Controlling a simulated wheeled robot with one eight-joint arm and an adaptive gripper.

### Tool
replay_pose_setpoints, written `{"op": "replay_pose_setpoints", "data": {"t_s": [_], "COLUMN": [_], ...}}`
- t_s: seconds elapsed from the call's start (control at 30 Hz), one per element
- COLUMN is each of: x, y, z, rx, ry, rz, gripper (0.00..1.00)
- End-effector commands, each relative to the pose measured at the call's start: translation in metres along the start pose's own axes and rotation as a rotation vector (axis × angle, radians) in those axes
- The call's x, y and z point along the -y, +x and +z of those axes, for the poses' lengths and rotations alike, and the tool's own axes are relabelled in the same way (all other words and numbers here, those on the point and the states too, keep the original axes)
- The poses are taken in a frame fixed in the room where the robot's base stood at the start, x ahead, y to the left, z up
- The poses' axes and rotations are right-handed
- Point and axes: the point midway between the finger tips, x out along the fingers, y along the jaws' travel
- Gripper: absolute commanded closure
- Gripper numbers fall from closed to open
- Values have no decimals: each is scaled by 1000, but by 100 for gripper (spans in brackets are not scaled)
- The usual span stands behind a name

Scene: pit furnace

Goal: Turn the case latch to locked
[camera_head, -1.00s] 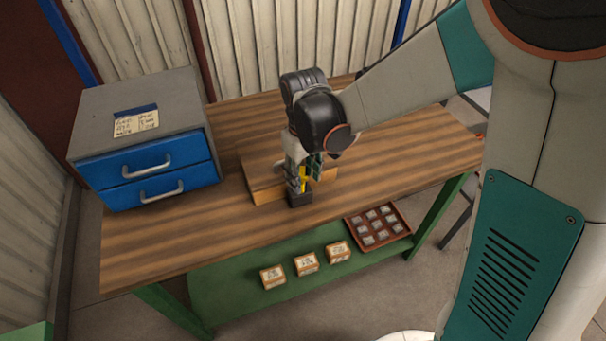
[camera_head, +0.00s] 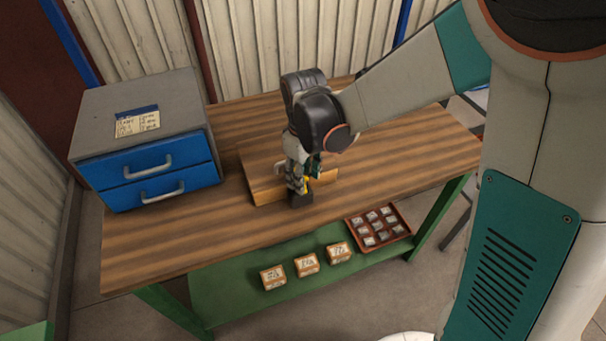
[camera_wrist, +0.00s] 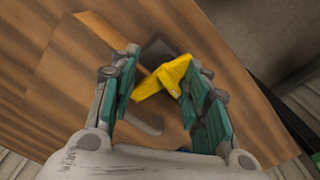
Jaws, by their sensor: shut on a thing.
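A low wooden case (camera_head: 262,180) sits on the workbench, and its lid also shows in the wrist view (camera_wrist: 85,60). The yellow latch (camera_wrist: 165,80) is at the case's front side, between my gripper's fingers in the wrist view. It lies against the right finger, and the left finger looks a little apart from it. My gripper (camera_head: 302,188) points down at the front of the case, shut on the latch. A dark block (camera_head: 300,199) is just below the fingertips. My gripper hides most of the latch in the head view, and I cannot read its angle there.
A grey cabinet with blue drawers (camera_head: 150,172) stands on the bench's left. On the green lower shelf (camera_head: 225,285) are several small boxes (camera_head: 307,264) and a red tray (camera_head: 400,235) of small parts. The bench's right side is clear. A corrugated wall is behind.

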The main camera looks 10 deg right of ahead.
Motion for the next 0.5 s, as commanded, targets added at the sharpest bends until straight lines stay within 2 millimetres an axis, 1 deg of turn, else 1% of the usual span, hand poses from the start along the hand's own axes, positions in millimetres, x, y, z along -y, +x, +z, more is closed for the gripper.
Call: {"op": "replay_pose_setpoints", "data": {"t_s": [0.03,0.07,0.1,0.37,0.5], "x": [-6,-6,-5,-2,-2], "y": [-2,-2,-2,-1,-6], "z": [-2,-2,-2,-1,-1], "rx": [-4,-4,-4,-3,-3], "ry": [5,5,5,2,2], "rz": [11,11,10,5,4], "gripper": [51,44,39,39,39]}}
